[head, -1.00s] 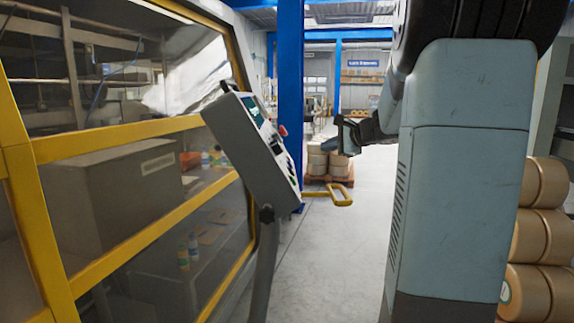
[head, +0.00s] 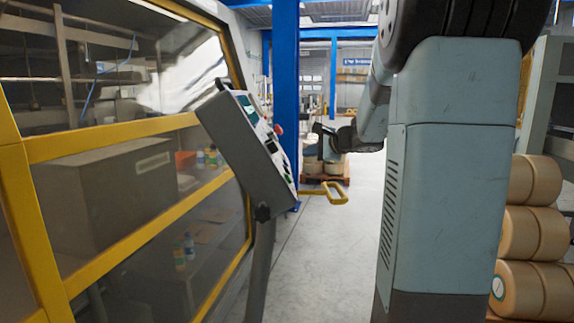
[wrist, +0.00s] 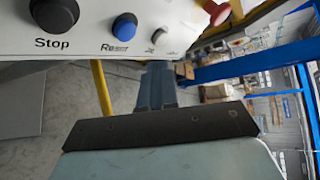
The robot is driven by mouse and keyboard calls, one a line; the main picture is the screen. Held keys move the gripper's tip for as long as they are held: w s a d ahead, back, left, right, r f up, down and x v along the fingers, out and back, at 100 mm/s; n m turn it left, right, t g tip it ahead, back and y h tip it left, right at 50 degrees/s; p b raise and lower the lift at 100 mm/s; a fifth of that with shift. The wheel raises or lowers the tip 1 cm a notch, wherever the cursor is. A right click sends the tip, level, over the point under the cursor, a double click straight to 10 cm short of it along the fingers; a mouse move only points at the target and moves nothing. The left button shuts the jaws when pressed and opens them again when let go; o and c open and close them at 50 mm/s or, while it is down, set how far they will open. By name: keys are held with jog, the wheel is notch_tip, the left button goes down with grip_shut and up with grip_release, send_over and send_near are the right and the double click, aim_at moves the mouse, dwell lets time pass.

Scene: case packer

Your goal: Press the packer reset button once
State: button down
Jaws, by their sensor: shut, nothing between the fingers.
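The packer's control panel (head: 236,140) is a tilted grey box on a post at centre left in the head view. Its white face crosses the top of the wrist view. There the blue reset button (wrist: 124,26), with its label under it, sits between a large black stop button (wrist: 54,14) and a small grey knob (wrist: 160,35). My gripper (wrist: 157,72) is shut and empty, its fingertips below and right of the blue button, at the panel's lower edge. In the head view my gripper (head: 318,138) is right of the panel, with a gap between them.
A red mushroom button (wrist: 217,12) stands out at the panel's right. The yellow-framed machine guard (head: 120,136) fills the left. Large tan rolls (head: 532,235) are stacked at right. The floor between is clear.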

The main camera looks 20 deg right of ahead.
jog(key=shift+w+a+f, duration=0.25)
jog(key=shift+a+f, duration=0.25)
jog(key=shift+a, duration=0.25)
jog(key=shift+w+a+f, duration=0.25)
jog(key=shift+a+f, duration=0.2)
jog(key=shift+a, duration=0.3)
jog(key=shift+w+a+f, duration=0.2)
jog(key=shift+a+f, duration=0.1)
jog(key=shift+a, duration=0.35)
dwell(1.9)
jog(key=shift+d, duration=0.15)
dwell(0.3)
jog(key=shift+s+d+r, duration=0.25)
jog(key=shift+d+r, duration=0.15)
jog(key=shift+d, duration=0.1)
jog(key=shift+d, duration=0.1)
jog(key=d, duration=0.1)
jog(key=s+d+r, duration=0.1)
jog(key=d+r, duration=0.1)
jog(key=d, duration=0.1)
jog(key=shift+s+r, duration=0.2)
jog(key=shift+r, duration=0.05)
dwell(0.9)
